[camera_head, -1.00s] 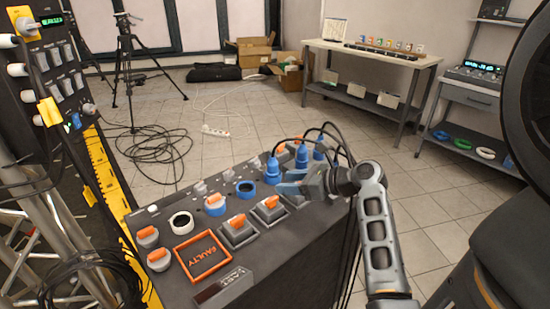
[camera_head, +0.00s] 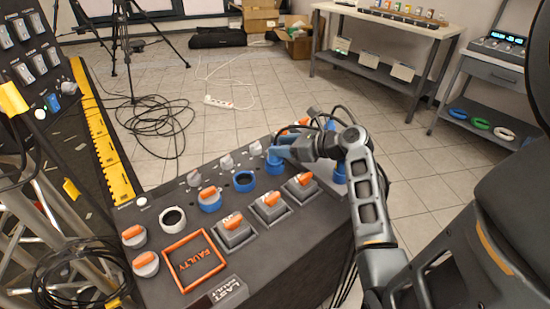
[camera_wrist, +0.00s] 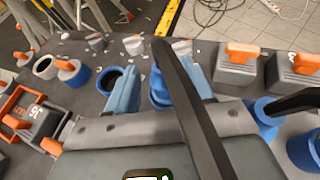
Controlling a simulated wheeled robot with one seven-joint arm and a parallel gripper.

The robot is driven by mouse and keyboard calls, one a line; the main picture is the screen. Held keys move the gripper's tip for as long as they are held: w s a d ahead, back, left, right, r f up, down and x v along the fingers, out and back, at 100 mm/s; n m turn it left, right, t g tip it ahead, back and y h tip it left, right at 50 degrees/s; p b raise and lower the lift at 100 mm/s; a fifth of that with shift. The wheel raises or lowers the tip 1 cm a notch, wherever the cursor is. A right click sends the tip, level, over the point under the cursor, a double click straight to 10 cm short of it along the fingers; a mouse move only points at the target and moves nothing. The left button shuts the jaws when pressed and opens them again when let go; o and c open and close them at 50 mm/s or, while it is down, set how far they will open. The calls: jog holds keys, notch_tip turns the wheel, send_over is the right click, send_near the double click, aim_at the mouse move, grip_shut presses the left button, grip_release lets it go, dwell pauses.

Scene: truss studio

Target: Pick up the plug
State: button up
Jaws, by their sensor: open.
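The dark sloped panel (camera_head: 220,195) carries blue round sockets and plugs. A blue plug (camera_head: 275,160) stands upright at the panel's far edge, mostly hidden behind my gripper (camera_head: 284,146). In the wrist view the blue plug (camera_wrist: 158,92) shows between my two light-blue fingers, and a thick black cable crosses in front of it. My gripper (camera_wrist: 158,85) is open, with one finger on each side of the plug; I cannot tell whether they touch it. Another blue plug (camera_wrist: 265,115) with a black cable stands to the right.
An empty blue socket (camera_head: 243,181), a white ring socket (camera_head: 173,218) and several orange-handled switches (camera_head: 235,225) share the panel. An orange square frame marked FAULTY (camera_head: 222,255) lies at the front left. Black cables arch close around my wrist.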

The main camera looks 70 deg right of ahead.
aim_at(277, 145)
jog(key=shift+x, duration=1.5)
grip_shut()
